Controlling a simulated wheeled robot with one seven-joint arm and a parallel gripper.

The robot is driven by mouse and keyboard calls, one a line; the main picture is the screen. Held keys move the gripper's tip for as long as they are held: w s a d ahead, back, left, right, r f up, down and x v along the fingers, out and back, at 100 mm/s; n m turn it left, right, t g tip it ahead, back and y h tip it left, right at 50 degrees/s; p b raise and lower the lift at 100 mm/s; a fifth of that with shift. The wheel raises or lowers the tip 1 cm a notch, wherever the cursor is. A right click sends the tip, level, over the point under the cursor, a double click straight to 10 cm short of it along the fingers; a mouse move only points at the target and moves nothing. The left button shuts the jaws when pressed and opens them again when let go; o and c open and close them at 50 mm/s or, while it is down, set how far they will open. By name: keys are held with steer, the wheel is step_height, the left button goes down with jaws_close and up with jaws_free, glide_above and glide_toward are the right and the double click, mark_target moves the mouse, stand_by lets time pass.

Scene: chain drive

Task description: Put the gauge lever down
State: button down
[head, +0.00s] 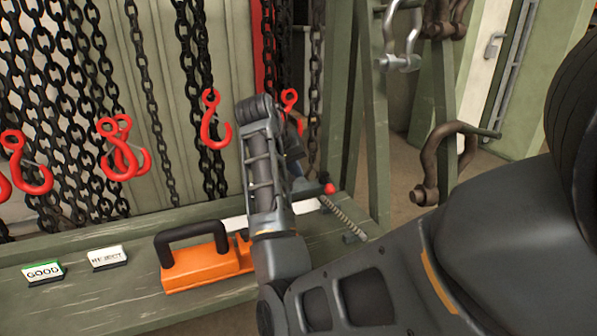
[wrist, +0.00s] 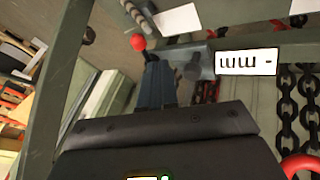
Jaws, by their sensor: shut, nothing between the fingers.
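The gauge lever shows as a red ball knob (head: 328,188) at the right end of the bench, just right of my forearm. In the wrist view the red knob (wrist: 138,42) sits on a short dark stem, beside a grey gauge body (wrist: 198,62) with a white "mm" plate (wrist: 248,61). My gripper (wrist: 157,68) is shut and empty, its fingertips just below the knob in the picture. I cannot tell whether they touch the lever. In the head view my arm hides most of the gauge and gripper. The lever's exact angle is unclear.
An orange block with a black handle (head: 200,262) stands on the green bench (head: 80,305), left of my arm. GOOD (head: 43,272) and REJECT (head: 108,257) signs stand further left. Chains with red hooks (head: 123,150) hang behind. A green post (head: 372,120) and shackles (head: 445,160) are right.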

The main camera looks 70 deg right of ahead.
steer(key=w+n+g+p, duration=0.1)
steer(key=n, duration=0.5)
steer(key=w+d+n+g+y+p, duration=0.1)
steer(key=w+n+p, duration=0.1)
steer(key=n, duration=0.5)
steer(key=w+d+n+g+p, duration=0.1)
steer(key=n+g, duration=0.1)
steer(key=n, duration=0.5)
steer(key=shift+w+f+p, duration=0.35)
steer(key=shift+w, duration=0.05)
glide_toward(325, 190)
steer(key=f, duration=0.4)
steer(key=shift+d+f, duration=0.3)
steer(key=shift+s+d, duration=0.65)
steer(key=shift+s, duration=0.25)
steer(key=shift+s+d+f, duration=0.2)
steer(key=shift+s+d, duration=0.2)
steer(key=shift+s, duration=0.15)
steer(key=shift+s+r+n+p, duration=0.1)
steer(key=shift+s+n+p, duration=0.05)
steer(key=shift+n+p, duration=0.2)
